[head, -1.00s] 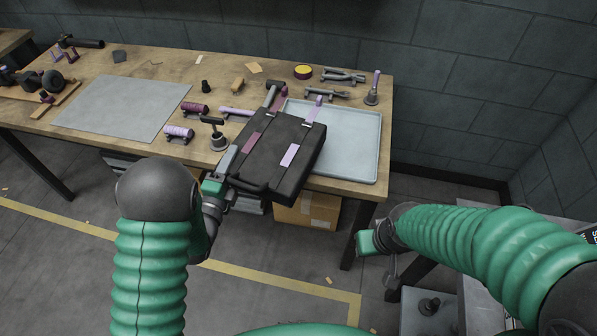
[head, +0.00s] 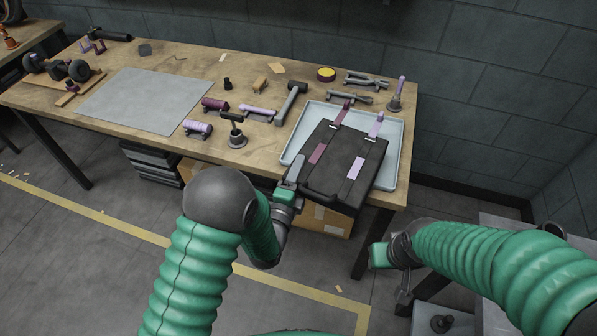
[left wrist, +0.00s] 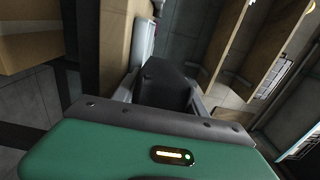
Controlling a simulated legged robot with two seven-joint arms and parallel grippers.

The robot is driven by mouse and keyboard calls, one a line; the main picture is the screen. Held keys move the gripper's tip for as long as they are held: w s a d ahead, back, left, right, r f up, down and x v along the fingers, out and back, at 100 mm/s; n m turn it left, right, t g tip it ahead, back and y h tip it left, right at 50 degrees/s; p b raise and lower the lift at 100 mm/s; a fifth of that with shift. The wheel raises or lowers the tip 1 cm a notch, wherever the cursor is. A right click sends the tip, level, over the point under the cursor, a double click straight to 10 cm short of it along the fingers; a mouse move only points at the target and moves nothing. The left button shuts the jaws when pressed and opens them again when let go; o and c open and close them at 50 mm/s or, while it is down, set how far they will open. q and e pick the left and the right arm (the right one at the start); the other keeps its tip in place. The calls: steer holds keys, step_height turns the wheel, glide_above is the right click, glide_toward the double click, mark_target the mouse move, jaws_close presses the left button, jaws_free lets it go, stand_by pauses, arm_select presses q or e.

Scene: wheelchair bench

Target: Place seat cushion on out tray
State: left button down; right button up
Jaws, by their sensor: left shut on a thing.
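The black seat cushion (head: 335,167), with purple and lilac straps, is over the light grey out tray (head: 396,145) at the right end of the bench. It covers most of the tray, and its near edge reaches past the bench's front edge. I cannot tell whether it touches the tray. My left gripper (head: 294,176) is shut on the cushion's near left edge. In the left wrist view the dark cushion (left wrist: 166,84) sits between the jaws. My right gripper (head: 378,255) is away from the bench at the lower right; its jaws do not show clearly.
A cardboard box (head: 326,221) is under the bench.

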arm_select(q)
steer(key=shift+f, duration=0.2)
steer(key=c, duration=0.6)
jaws_free()
steer(key=shift+r, duration=0.4)
steer(key=p+v, duration=0.1)
steer(key=v, duration=1.1)
steer(key=shift+a+f, duration=0.1)
steer(key=shift+f, duration=0.05)
